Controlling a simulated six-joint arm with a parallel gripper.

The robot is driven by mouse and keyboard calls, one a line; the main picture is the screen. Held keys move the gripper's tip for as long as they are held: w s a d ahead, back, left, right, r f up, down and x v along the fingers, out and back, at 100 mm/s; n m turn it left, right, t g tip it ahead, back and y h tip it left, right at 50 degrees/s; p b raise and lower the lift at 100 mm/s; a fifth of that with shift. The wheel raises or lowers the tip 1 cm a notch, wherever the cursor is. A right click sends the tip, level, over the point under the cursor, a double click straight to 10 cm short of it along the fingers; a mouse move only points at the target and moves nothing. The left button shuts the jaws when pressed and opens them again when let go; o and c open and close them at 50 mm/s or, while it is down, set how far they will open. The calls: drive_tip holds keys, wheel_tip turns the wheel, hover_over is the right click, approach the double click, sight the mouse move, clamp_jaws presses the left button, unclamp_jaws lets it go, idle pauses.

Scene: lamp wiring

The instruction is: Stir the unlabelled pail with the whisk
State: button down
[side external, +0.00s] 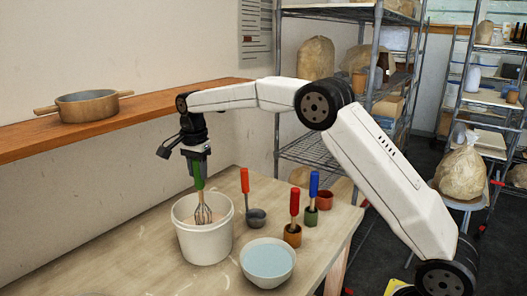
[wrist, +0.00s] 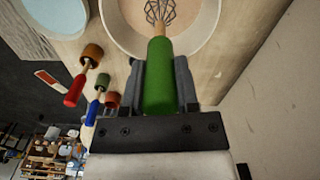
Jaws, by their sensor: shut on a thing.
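The whisk has a green handle (side external: 199,177) and a wire head (side external: 203,214). My gripper (side external: 197,165) is shut on the green handle and holds the whisk upright, wires down. The wire head is within the mouth of the white pail (side external: 205,245), and its lower end is hidden or hard to make out. No label shows on the pail's visible side. In the wrist view, the handle (wrist: 160,85) lies between both jaws (wrist: 160,66), and the wires reach over the pail's open inside, with the pail's rim (wrist: 108,28) around them.
A bowl of pale blue liquid (side external: 268,262) stands close to the pail's right. A wooden shelf (side external: 160,121) runs along the wall.

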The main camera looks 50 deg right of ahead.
sight(200, 188)
drive_tip(key=shift+f, duration=3.3)
drive_tip(key=shift+s, duration=0.1)
